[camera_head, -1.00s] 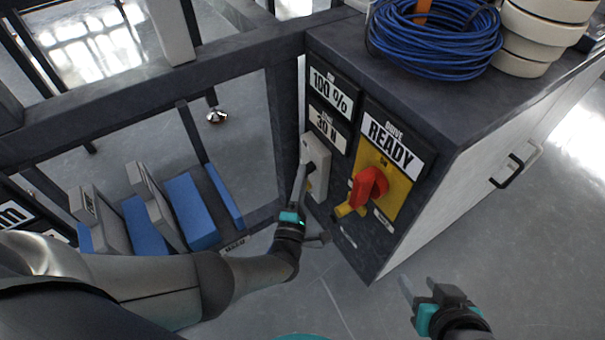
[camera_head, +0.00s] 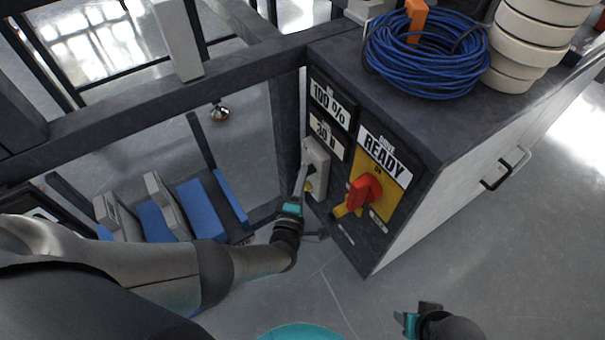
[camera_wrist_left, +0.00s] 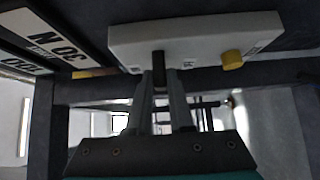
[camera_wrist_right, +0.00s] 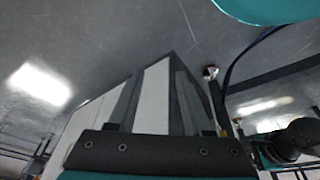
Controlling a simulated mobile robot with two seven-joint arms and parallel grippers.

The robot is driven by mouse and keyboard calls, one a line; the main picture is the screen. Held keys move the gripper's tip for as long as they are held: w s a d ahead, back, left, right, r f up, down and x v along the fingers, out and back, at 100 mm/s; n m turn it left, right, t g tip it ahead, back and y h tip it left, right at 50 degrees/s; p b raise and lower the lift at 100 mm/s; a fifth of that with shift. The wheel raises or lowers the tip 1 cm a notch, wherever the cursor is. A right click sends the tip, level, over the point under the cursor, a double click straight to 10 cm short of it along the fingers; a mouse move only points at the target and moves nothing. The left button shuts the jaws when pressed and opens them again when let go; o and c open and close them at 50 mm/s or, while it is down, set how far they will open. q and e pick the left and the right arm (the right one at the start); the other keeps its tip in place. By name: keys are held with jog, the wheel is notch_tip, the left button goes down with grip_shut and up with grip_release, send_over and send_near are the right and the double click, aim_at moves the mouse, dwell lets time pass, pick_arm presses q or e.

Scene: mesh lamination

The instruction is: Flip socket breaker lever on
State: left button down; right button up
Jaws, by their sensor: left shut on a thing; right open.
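The socket breaker is a pale box (camera_head: 316,170) on the front of the dark cabinet, under the "30 N" label. In the left wrist view the pale box (camera_wrist_left: 200,42) shows a dark lever (camera_wrist_left: 159,62) and a yellow knob (camera_wrist_left: 232,60). My left gripper (camera_head: 303,172) is at the box; in the left wrist view its fingers (camera_wrist_left: 160,80) are shut around the dark lever. Whether the lever is on or off cannot be told. My right gripper (camera_head: 413,317) is open and empty, low at the bottom right, apart from the cabinet.
A red rotary switch (camera_head: 364,190) on a yellow plate sits right of the box, under a "READY" label (camera_head: 385,153). A blue cable coil (camera_head: 425,62) and white rolls (camera_head: 520,50) lie on the cabinet top. Dark frame beams (camera_head: 150,130) stand to the left. Open floor lies at right.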

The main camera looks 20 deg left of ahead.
pick_arm(q)
jog(key=shift+a+r+m+g+p, duration=0.2)
jog(key=shift+m+g+p, duration=0.15)
jog(key=shift+p, duration=0.45)
pick_arm(e)
jog(key=shift+g, duration=0.3)
jog(key=shift+s+d+f, duration=0.1)
jog(key=shift+s+f, duration=0.2)
jog(key=shift+f, duration=0.35)
jog(key=shift+s+f, duration=0.3)
jog(key=shift+f, duration=0.35)
jog(key=shift+s+d+f, duration=0.1)
jog(key=shift+s+f, duration=0.2)
jog(key=shift+f, duration=0.35)
pick_arm(q)
jog(key=c, duration=1.1)
grip_release()
jog(key=shift+d, duration=0.1)
pick_arm(e)
jog(key=shift+a, duration=0.1)
pick_arm(q)
jog(key=shift+s, duration=0.1)
